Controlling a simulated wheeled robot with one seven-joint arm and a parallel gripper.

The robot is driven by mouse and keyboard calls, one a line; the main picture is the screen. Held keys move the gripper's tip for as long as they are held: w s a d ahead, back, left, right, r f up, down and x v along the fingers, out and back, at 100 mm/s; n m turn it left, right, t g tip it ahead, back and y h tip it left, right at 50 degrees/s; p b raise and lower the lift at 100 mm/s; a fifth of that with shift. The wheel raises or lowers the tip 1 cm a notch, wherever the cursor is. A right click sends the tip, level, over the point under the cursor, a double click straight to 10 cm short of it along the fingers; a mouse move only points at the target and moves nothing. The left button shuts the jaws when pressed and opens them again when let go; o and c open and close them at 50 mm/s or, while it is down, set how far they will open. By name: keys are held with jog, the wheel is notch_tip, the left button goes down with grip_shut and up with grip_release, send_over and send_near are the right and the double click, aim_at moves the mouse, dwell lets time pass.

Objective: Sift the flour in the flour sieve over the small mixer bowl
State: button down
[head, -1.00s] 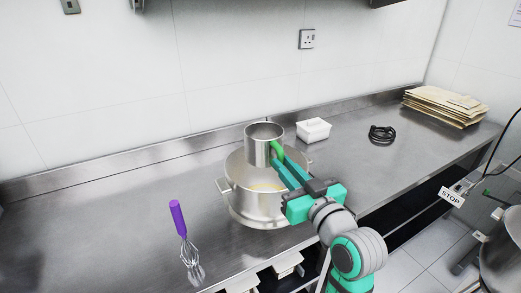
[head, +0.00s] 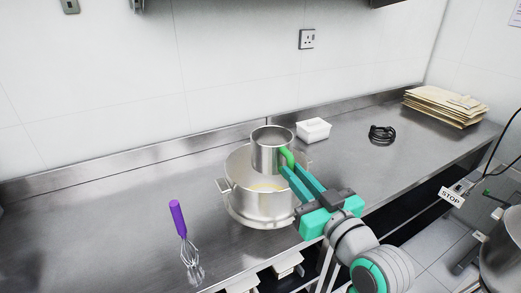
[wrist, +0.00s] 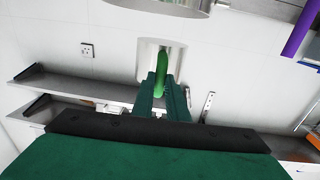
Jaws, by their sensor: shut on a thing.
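The flour sieve (head: 268,150) is a metal cup with a green handle (head: 288,157). It is held upright over the small mixer bowl (head: 238,200), a wide steel bowl with side handles on the counter. Some pale yellow material shows inside the bowl. My gripper (head: 289,170) is shut on the sieve's green handle, coming from the lower right. In the wrist view the fingers (wrist: 163,92) close around the green handle, with the sieve's metal wall (wrist: 152,50) beyond. The inside of the sieve is mostly hidden, so I cannot tell how much flour is in it.
A purple-handled whisk (head: 178,222) lies on the counter left of the bowl. Behind the bowl to the right are a white tub (head: 313,130), a coiled black cable (head: 382,134) and a stack of paper bags (head: 446,105). The steel counter (head: 95,225) is clear at left.

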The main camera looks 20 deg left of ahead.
jog(key=shift+s+d+r, duration=0.1)
jog(key=shift+s+d, duration=0.3)
jog(key=shift+d, duration=0.05)
jog(key=shift+r+v, duration=0.2)
jog(key=shift+v, duration=0.6)
jog(key=shift+r+v, duration=0.15)
jog(key=shift+v, duration=0.6)
jog(key=shift+r+v, duration=0.2)
jog(key=shift+v, duration=0.6)
